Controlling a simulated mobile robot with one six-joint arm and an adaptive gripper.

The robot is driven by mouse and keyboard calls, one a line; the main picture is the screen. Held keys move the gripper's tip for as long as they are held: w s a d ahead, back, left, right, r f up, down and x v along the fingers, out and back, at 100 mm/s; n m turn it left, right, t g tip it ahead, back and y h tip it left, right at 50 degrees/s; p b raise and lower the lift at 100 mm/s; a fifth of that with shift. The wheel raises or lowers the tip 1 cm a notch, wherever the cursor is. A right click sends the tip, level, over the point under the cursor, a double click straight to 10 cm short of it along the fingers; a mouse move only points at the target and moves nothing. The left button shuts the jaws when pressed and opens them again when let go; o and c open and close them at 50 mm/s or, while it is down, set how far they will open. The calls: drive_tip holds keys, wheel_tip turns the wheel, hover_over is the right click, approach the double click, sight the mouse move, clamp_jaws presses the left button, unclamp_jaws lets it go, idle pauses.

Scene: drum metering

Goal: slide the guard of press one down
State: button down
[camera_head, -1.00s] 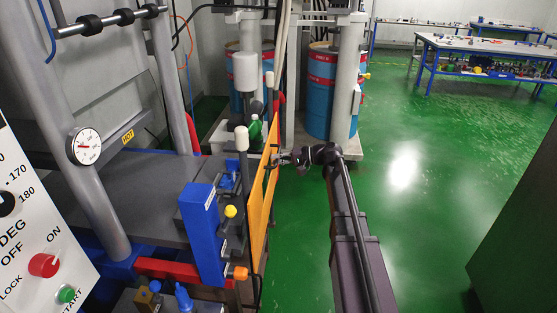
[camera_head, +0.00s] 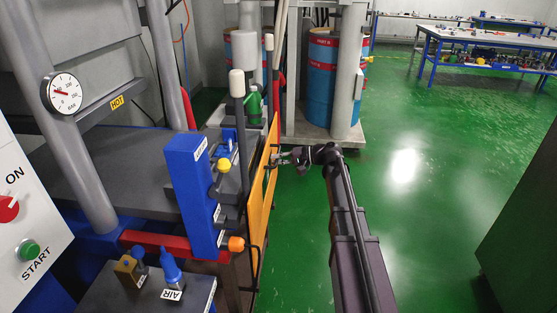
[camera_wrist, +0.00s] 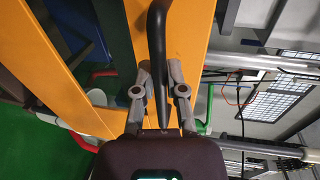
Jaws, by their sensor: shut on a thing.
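The guard (camera_head: 259,205) is an orange upright panel with an open slot along the near right side of the press. A black bar handle (camera_wrist: 157,35) stands out from its face. My gripper (camera_head: 282,158) is at the guard's outer face. In the wrist view my gripper (camera_wrist: 160,75) is shut on the handle, with a finger on each side of the bar. The orange panel (camera_wrist: 188,35) fills much of that view behind the fingers. The guard's inner face is mostly hidden.
The press has a pressure gauge (camera_head: 62,93), a blue block (camera_head: 195,195) beside the guard and a control panel (camera_head: 25,220) at the left. Blue and red drums (camera_head: 322,80) stand behind. Green floor (camera_head: 420,200) is clear to the right.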

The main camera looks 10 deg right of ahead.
sight(267, 186)
wheel_tip(267, 186, down, 11)
drive_tip(key=b, duration=1)
drive_tip(key=shift+a+f, duration=0.1)
drive_tip(key=shift+f, duration=0.05)
drive_tip(key=shift+s+f, duration=0.1)
drive_tip(key=c, duration=0.7)
unclamp_jaws()
drive_tip(key=shift+f, duration=0.15)
drive_tip(key=f+v, duration=0.1)
drive_tip(key=v, duration=0.7)
drive_tip(key=f+v, duration=0.1)
drive_tip(key=v, duration=0.3)
drive_tip(key=shift+s+d+f, duration=0.1)
drive_tip(key=shift+d, duration=0.55)
